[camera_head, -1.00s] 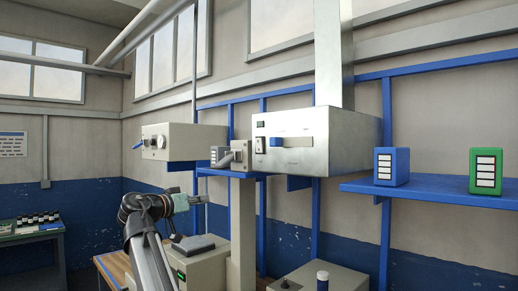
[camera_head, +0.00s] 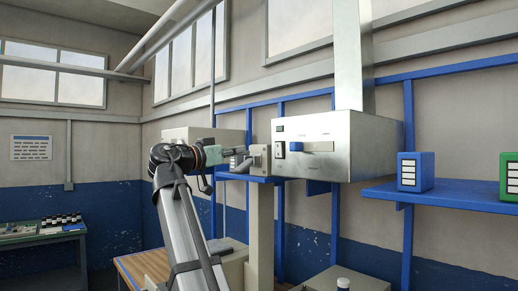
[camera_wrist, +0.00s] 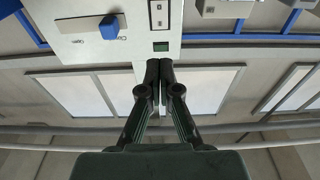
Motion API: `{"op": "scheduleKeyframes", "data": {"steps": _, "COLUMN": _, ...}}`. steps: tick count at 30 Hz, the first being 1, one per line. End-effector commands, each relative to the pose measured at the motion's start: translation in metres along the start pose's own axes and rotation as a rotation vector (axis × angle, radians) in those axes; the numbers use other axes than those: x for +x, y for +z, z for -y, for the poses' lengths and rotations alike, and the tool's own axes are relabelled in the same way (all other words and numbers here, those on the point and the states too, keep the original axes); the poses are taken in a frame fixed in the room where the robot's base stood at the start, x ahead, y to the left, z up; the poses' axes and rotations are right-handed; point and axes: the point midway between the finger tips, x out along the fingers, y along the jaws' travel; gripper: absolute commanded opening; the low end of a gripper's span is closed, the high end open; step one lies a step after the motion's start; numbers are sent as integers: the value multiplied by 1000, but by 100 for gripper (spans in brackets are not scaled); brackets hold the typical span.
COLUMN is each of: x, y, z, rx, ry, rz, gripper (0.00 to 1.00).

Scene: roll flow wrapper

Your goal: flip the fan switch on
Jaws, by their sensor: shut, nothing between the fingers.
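A grey metal box (camera_head: 352,135) with a duct on top hangs on the wall. Its front has a small rocker switch (camera_head: 280,150), a dark green display (camera_head: 280,129) and a blue slider knob (camera_head: 296,148). In the wrist view the picture is upside down: the rocker switch (camera_wrist: 159,13) is at the top edge, near the display (camera_wrist: 161,47) and the blue knob (camera_wrist: 111,27). My gripper (camera_wrist: 160,63) is shut and empty, its tips just below the display in that picture. In the head view my gripper (camera_head: 235,152) is left of the box; its tips are hard to make out.
A small grey fixture (camera_head: 257,158) stands on a post just left of the box. A beige box (camera_head: 190,134) is behind my arm. A blue shelf (camera_head: 450,195) at right holds a blue case (camera_head: 415,172) and a green case (camera_head: 509,176).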

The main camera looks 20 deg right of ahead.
Motion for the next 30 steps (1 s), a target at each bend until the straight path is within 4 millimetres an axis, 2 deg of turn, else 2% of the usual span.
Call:
{"op": "scheduleKeyframes", "data": {"steps": 5, "x": 20, "y": -2, "z": 0, "rx": -1, "ry": 3, "rz": 1, "gripper": 0}}
{"op": "scheduleKeyframes", "data": {"steps": 15, "x": 85, "y": -4, "z": 0, "rx": -1, "ry": 3, "rz": 1, "gripper": 0}}
{"op": "scheduleKeyframes", "data": {"steps": 21, "x": 117, "y": -3, "z": 0, "rx": -2, "ry": 1, "rz": 1, "gripper": 0}}
{"op": "scheduleKeyframes", "data": {"steps": 30, "x": 136, "y": 0, "z": 0, "rx": 0, "ry": 0, "rz": 0, "gripper": 0}}
